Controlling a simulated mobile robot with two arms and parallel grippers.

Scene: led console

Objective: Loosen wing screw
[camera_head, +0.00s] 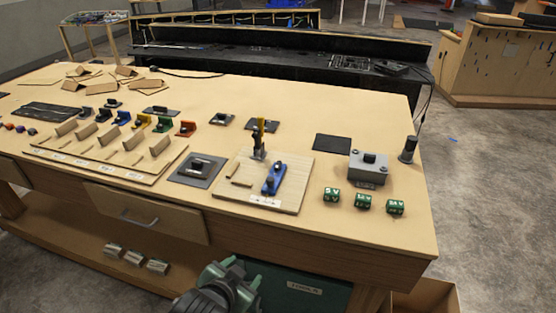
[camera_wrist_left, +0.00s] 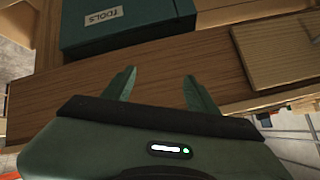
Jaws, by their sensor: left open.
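I cannot make out a wing screw for certain in either view. In the head view, a wooden board (camera_head: 228,195) on the table carries a black upright fixture with a yellow handle (camera_head: 259,135) and a blue device (camera_head: 273,178). A grey box (camera_head: 367,175) with a black knob on top stands to their right. My left gripper (camera_head: 242,273) is open and empty, low in front of the table's front edge and apart from these things. Its two green fingers also show in the left wrist view (camera_wrist_left: 160,84). My right gripper is not in view.
A green box labelled TOOLS (camera_head: 305,287) sits under the table and shows in the left wrist view (camera_wrist_left: 130,32). Green blocks (camera_head: 363,201) lie near the table's front right. Slotted wooden racks (camera_head: 100,160) fill the left. The table's right edge is mostly clear.

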